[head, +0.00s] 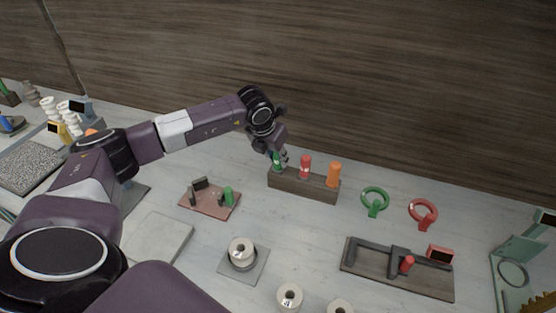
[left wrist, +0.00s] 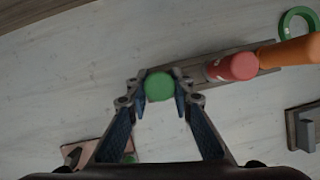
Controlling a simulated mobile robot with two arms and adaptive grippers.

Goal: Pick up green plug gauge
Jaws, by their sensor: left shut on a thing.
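The green plug gauge (head: 277,160) stands at the left end of a dark wooden block, beside a red gauge (head: 305,166) and an orange gauge (head: 334,174). My left gripper (head: 280,157) reaches down over it from above. In the left wrist view the round green top of the gauge (left wrist: 159,86) sits between the two fingertips, which touch its sides. The left gripper (left wrist: 160,88) is shut on it. The gauge's lower end is hidden, so I cannot tell whether it is fully seated in the block. My right gripper is not in view.
The wooden block (head: 303,187) stands near the back wall. Green (head: 375,201) and red (head: 423,213) rings stand to its right. A reddish plate (head: 210,203) with small parts lies left. A caliper-like gauge on a dark board (head: 398,272) lies front right.

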